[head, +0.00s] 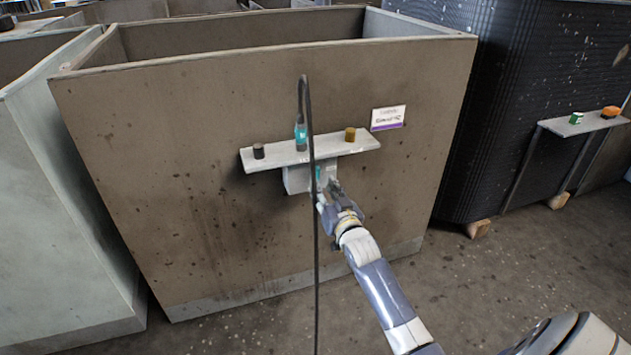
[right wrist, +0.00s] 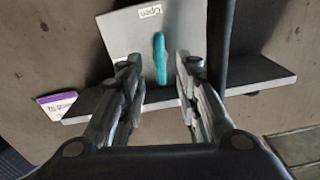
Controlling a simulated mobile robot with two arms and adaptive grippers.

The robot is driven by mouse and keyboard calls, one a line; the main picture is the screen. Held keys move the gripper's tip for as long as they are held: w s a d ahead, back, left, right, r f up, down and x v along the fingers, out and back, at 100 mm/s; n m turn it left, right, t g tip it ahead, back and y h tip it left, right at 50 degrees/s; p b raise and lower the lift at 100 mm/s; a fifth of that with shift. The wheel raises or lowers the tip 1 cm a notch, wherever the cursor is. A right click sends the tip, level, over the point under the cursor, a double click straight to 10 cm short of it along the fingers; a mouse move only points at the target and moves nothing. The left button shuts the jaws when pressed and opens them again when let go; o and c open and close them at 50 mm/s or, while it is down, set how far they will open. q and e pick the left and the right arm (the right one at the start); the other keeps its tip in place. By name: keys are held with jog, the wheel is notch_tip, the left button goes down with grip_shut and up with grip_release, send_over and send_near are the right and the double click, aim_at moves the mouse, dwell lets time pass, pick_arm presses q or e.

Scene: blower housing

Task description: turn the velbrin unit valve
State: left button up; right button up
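The valve's teal handle (right wrist: 160,58) shows in the right wrist view on a grey box (right wrist: 128,40) with an "Open" label. In the head view the grey box (head: 297,181) hangs under a narrow shelf on a brown bin's front. My right gripper (head: 332,187) is at the box; it also shows in the right wrist view (right wrist: 162,68). Its two fingers are apart, one on each side of the handle, with visible gaps. The handle stands lengthwise between them. A white and purple sign (head: 388,117) is on the bin, its text too small to read. My left gripper is not in view.
The shelf (head: 342,145) holds a dark cylinder (head: 258,151), a teal item (head: 300,137) and a yellow-brown cylinder (head: 350,134). A thin dark pipe (head: 316,240) runs vertically in front. A black container (head: 500,110) stands right. The floor (head: 470,275) is clear there.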

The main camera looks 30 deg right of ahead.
jog(key=b+x, duration=0.1)
jog(key=x, duration=0.4)
jog(key=shift+w+d, duration=0.1)
jog(key=shift+w, duration=0.2)
grip_shut()
